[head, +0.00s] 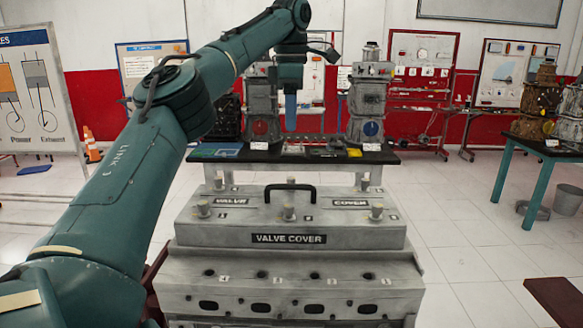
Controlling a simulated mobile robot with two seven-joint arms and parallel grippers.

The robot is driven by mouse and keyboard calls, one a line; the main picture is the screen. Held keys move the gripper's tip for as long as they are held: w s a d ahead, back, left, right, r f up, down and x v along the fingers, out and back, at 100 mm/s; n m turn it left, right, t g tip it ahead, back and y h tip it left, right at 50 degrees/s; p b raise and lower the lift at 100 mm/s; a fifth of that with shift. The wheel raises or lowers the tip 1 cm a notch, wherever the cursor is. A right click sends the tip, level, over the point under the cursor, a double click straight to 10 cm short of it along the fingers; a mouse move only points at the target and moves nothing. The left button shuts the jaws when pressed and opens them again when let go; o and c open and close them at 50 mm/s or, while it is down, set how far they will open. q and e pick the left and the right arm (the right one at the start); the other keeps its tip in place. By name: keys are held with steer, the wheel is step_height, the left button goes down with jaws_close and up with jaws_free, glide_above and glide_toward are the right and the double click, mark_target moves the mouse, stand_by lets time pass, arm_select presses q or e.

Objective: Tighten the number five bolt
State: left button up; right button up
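The grey valve cover (290,238) sits on the engine block (290,272) in the lower middle of the head view. Pale bolts stand upright on it: front left (204,208), front middle (288,211), front right (377,211), back left (218,183) and back right (364,181). Small number marks are beside them, too small for me to read surely. My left gripper (291,112) hangs above and behind the cover, apart from the bolts. A blue part points straight down there; I cannot tell whether it is fingers or a held tool. My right gripper is not in view.
A black handle (290,188) arches over the cover's top. Behind stands a dark-topped table (380,156) with engine models, including one at right (370,100). Another table (507,170) stands at the right. A poster board (35,100) is at the left. Floor right of the block is open.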

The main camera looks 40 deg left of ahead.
mark_target(291, 178)
arm_select(q)
step_height(291, 178, down, 13)
steer(key=shift+s+r, duration=0.1)
stand_by(0.5)
steer(key=shift+c, duration=0.5)
jaws_close()
